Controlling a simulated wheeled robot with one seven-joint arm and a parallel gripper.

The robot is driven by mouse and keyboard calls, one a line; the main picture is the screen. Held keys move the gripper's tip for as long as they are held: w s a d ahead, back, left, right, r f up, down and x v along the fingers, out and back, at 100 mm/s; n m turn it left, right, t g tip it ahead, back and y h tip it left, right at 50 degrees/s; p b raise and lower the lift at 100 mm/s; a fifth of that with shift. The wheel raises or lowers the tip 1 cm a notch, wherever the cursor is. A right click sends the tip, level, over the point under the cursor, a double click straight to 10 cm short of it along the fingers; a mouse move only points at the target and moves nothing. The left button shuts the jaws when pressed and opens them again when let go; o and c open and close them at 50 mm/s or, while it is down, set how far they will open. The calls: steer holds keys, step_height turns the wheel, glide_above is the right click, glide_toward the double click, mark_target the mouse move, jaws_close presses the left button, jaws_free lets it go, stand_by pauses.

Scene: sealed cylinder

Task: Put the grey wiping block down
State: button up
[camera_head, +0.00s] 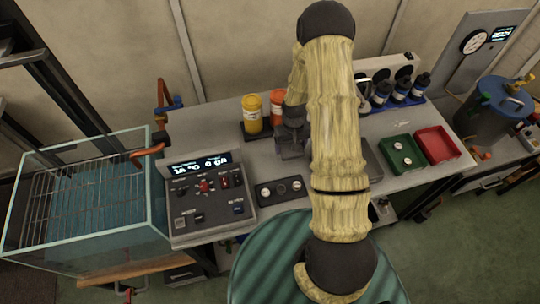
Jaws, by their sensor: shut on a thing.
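My arm, in a pale yellow sleeve, reaches across the middle of the head view and hides part of the bench. My gripper (292,135) points down over the grey bench (235,140), just left of the sleeve. It is shut on a dark grey block, the grey wiping block (289,151), which shows small below the jaws. I cannot tell whether the block touches the bench top. The far side of the jaws is hidden.
A yellow jar (252,115) and an orange jar (277,104) stand close behind the gripper. A control panel (208,195) and a small dark tray (280,191) lie in front. Green (402,154) and red (436,144) trays are right. A glass tank (85,205) stands left.

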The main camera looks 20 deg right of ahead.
steer(key=shift+w+a+r+m+b, duration=0.25)
steer(key=shift+m+b, duration=0.15)
steer(key=shift+b, duration=0.15)
steer(key=a+r+m+b, duration=0.6)
steer(key=m, duration=0.2)
steer(key=shift+f, duration=0.1)
glide_above(273, 159)
steer(key=shift+a+f+p, duration=0.1)
steer(key=shift+f+p, duration=0.2)
steer(key=shift+f, duration=2.5)
steer(key=shift+f, duration=0.1)
steer(key=shift+f+p, duration=0.3)
steer(key=shift+f, duration=1.7)
